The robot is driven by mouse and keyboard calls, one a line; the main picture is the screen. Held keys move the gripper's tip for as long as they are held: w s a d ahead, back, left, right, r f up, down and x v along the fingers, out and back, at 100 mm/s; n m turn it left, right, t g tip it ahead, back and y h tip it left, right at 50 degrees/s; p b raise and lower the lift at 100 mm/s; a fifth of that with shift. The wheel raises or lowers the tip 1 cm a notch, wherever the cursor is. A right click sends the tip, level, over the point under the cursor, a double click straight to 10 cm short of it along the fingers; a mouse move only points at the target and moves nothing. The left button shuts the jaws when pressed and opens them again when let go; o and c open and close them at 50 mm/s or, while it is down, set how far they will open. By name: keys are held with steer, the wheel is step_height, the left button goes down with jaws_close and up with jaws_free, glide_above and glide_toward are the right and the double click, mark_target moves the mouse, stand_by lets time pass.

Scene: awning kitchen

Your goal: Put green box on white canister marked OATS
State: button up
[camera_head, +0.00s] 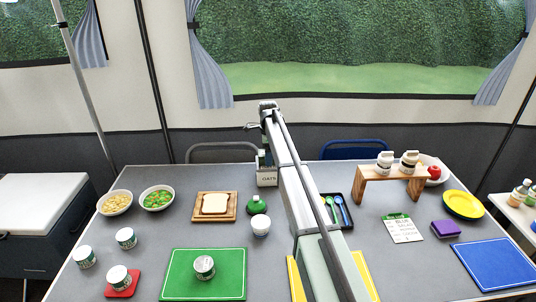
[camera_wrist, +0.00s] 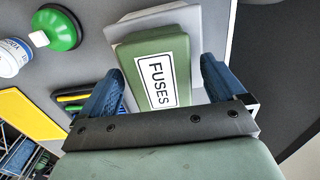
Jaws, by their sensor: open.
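The green box (camera_wrist: 130,66) has a white FUSES label and lies over the pale top of the white canister marked OATS (camera_wrist: 192,17) in the wrist view. In the head view the canister (camera_head: 268,180) stands at the back middle of the table. A bit of the green box (camera_head: 261,160) shows above it, mostly hidden by my arm. The box appears to rest on the canister. My gripper (camera_wrist: 161,68) is open, with one blue finger on each side of the box. A gap shows at the right finger; contact at the left finger is unclear.
A green round-based object with a white knob (camera_head: 257,205) and a white cup (camera_head: 261,226) stand in front of the canister. A bread board (camera_head: 230,214) is to the left. A dark utensil tray (camera_head: 347,222) and a wooden stand (camera_head: 392,175) are to the right.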

step_height(320, 180, up, 12)
steer(key=shift+r, duration=0.15)
stand_by(0.5)
